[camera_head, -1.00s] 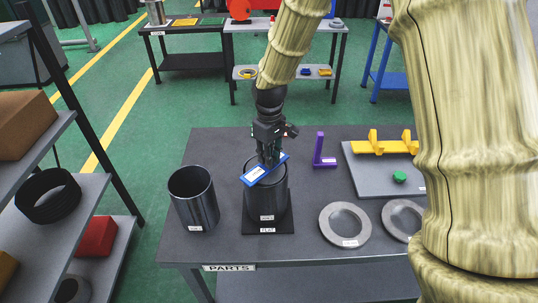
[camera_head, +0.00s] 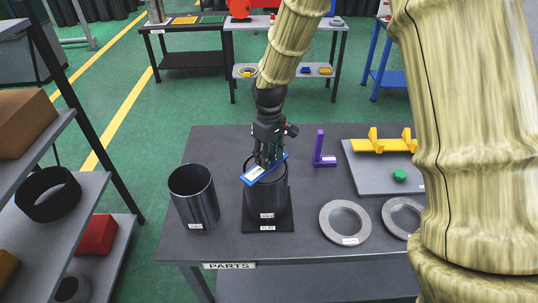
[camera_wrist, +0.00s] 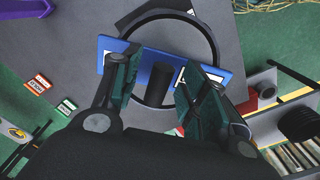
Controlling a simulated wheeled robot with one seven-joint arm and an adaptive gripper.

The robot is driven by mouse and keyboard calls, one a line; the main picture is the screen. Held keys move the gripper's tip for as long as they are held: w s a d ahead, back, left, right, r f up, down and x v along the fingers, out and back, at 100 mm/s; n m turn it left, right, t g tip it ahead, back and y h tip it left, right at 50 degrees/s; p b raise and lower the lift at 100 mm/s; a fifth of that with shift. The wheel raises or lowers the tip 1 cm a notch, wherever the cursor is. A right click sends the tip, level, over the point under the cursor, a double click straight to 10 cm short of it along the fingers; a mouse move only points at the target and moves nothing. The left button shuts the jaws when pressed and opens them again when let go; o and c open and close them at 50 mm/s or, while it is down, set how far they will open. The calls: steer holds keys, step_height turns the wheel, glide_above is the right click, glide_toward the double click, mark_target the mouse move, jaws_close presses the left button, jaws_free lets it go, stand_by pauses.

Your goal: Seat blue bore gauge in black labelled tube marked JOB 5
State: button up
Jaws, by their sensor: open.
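The blue bore gauge (camera_head: 264,171) is a flat blue bar with white labels and a black upright handle (camera_wrist: 160,84). It lies at a slant across the mouth of a black tube (camera_head: 266,203) on a dark base plate; I cannot tell how far any part goes inside. In the wrist view the tube's rim (camera_wrist: 213,40) shows behind the bar. My gripper (camera_head: 267,160) is open, with its fingers (camera_wrist: 148,92) apart on either side of the handle. Another black labelled tube (camera_head: 194,198) stands to the left, empty-looking. Tube label text is too small to read.
A purple angle piece (camera_head: 322,152) and a grey board (camera_head: 375,183) with yellow and green parts are right of the tube. Two grey flanged rings (camera_head: 345,212) lie at the front right. A shelf unit (camera_head: 90,205) stands left of the table.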

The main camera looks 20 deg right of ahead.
step_height(320, 180, up, 12)
stand_by(0.6)
steer(key=shift+w, duration=0.1)
stand_by(1.5)
